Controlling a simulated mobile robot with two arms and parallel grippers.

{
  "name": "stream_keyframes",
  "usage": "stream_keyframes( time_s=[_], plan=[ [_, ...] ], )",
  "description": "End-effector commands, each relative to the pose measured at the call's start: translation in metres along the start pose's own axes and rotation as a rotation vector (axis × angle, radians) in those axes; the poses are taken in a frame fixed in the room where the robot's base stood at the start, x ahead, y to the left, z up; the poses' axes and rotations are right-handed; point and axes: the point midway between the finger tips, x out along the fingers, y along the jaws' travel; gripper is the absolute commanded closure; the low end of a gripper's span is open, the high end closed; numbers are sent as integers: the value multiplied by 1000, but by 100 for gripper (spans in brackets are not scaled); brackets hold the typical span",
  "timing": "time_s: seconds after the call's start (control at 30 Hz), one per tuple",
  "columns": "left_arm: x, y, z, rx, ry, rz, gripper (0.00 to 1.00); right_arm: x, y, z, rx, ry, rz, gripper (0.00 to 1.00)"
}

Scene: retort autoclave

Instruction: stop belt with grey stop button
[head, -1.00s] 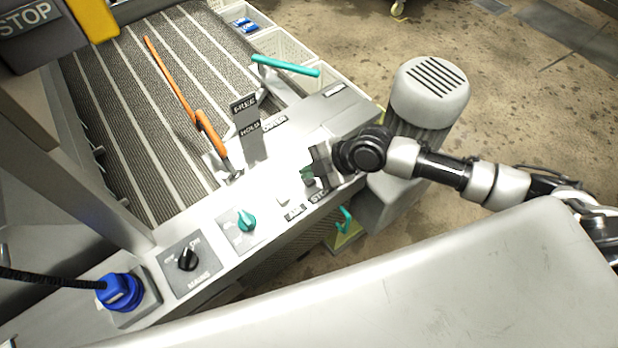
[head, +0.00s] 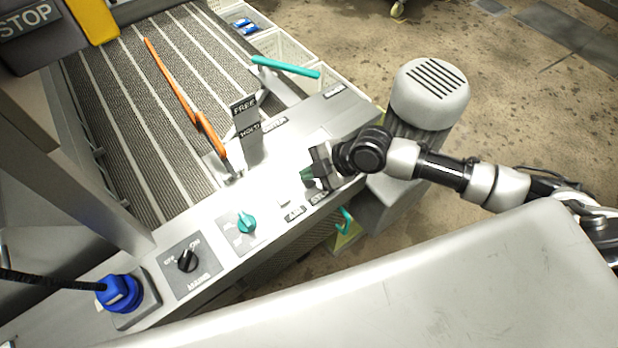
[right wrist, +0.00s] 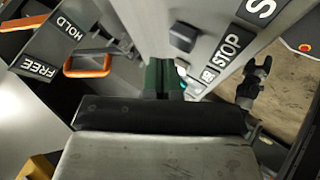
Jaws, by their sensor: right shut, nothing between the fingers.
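In the right wrist view a raised dark grey button (right wrist: 183,37) stands just left of a STOP label (right wrist: 227,47), ahead of the fingers.
On the panel are a teal knob (head: 246,222), a black knob (head: 187,260) and a blue plug (head: 121,292). An orange-handled lever (head: 211,136) and a FREE/HOLD sign (head: 244,106) stand by the ribbed belt (head: 130,100). A grey motor (head: 430,92) is behind my right arm.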

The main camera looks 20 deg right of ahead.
Motion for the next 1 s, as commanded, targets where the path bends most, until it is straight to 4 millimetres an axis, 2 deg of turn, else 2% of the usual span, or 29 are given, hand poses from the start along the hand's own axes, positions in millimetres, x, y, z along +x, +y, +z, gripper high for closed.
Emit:
stream_keyframes(
  time_s=[0.63, 1.0],
  plan=[
    [0, 0, 0, 0, -1, 0, 28, 0, 0, 0, 0, 0, 0, 100],
    [7, 0, 1, 0, -1, 0, 28, 6, -4, 4, 0, 0, 0, 100]
  ],
)
